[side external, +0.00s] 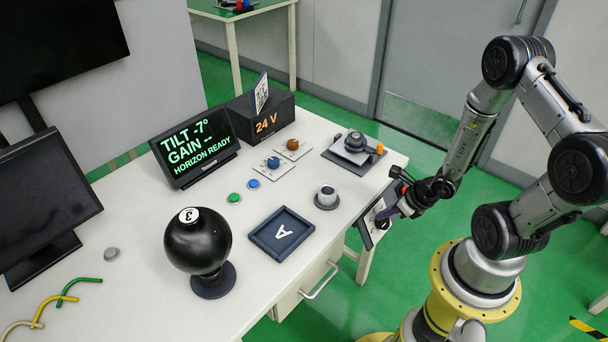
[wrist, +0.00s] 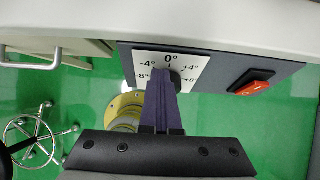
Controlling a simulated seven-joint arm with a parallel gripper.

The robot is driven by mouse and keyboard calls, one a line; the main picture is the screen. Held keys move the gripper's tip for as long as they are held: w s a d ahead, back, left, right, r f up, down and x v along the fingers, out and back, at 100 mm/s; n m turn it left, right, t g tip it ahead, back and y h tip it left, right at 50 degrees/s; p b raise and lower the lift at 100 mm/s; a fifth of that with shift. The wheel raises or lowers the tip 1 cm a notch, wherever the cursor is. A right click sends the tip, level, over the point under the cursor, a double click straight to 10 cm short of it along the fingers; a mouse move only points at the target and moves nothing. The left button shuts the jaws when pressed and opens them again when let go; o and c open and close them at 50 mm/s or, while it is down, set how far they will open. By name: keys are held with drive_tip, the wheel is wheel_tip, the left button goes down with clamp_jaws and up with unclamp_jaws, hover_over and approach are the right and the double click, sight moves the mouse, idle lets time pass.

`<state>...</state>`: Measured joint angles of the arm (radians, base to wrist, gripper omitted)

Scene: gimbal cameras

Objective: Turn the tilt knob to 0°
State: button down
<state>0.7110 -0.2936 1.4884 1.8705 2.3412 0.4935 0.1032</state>
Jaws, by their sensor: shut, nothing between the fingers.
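The tilt knob (wrist: 175,77) is a dark round knob on a white dial plate (wrist: 190,63) marked -8° to +8°, with 0° at the top. My gripper (wrist: 161,80) is shut and empty; its fingers cover the knob's left part and the lower dial. Whether they touch the knob I cannot tell, and its pointer is hidden. In the side view my gripper (side external: 385,215) is at the dark panel (side external: 371,236) on the table's front edge.
An orange-red rocker switch (wrist: 250,87) sits right of the dial on the same panel. The table edge (wrist: 230,25) overhangs above it.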

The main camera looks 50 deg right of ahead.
drive_tip(key=shift+d, duration=0.4)
drive_tip(key=shift+d+r, duration=0.1)
drive_tip(key=shift+d, duration=0.35)
drive_tip(key=shift+d, duration=0.45)
idle(0.4)
drive_tip(key=shift+w+d+r, duration=0.1)
drive_tip(key=shift+w+r, duration=0.05)
drive_tip(key=shift+r, duration=0.05)
drive_tip(key=s+r, duration=0.3)
drive_tip(key=s, duration=0.2)
idle(0.4)
